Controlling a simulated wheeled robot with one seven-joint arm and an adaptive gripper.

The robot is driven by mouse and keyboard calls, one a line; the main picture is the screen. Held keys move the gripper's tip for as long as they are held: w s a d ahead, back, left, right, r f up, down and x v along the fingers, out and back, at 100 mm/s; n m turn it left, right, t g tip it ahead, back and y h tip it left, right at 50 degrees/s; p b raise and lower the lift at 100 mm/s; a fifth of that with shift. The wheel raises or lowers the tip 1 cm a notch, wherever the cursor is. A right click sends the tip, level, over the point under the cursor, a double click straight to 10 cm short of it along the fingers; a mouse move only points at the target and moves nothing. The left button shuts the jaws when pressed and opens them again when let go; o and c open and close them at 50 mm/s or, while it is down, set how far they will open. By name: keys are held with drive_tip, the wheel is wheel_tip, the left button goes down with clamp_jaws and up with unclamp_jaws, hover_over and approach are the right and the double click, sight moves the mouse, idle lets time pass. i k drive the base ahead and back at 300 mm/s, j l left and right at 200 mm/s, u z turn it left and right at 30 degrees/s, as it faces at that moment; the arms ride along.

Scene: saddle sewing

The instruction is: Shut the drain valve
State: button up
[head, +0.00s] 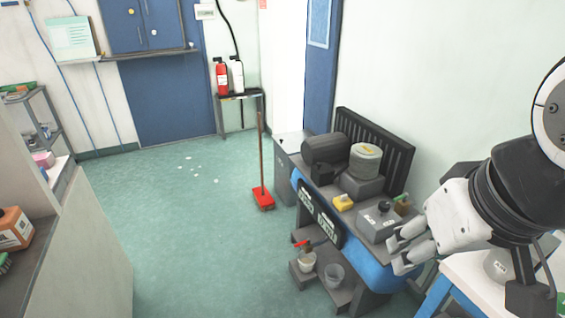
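A small red lever (301,243), which looks like the drain valve's handle, shows low at the front of the blue and grey machine (368,268). It sits just above a white bucket (306,263). It is too small to tell whether the valve is open or shut. My gripper (396,254) is at the right, in front of the machine's right part in the picture. Its fingers are apart with nothing seen between them. It is well to the right of the red lever and apart from it.
A clear bucket (334,275) stands beside the white one on a low grey step (308,283). A red broom (262,190) stands upright left of the machine. The green floor (190,230) is open between the machine and the left counter (95,255). A white-topped table (470,285) is at the lower right.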

sight(308, 241)
drive_tip(key=i+j+z, duration=0.1)
drive_tip(key=j, duration=0.25)
drive_tip(key=i+j+z, duration=0.15)
drive_tip(key=i+j, duration=0.2)
drive_tip(key=i+j+z, duration=0.1)
drive_tip(key=j, duration=0.3)
drive_tip(key=i, duration=0.1)
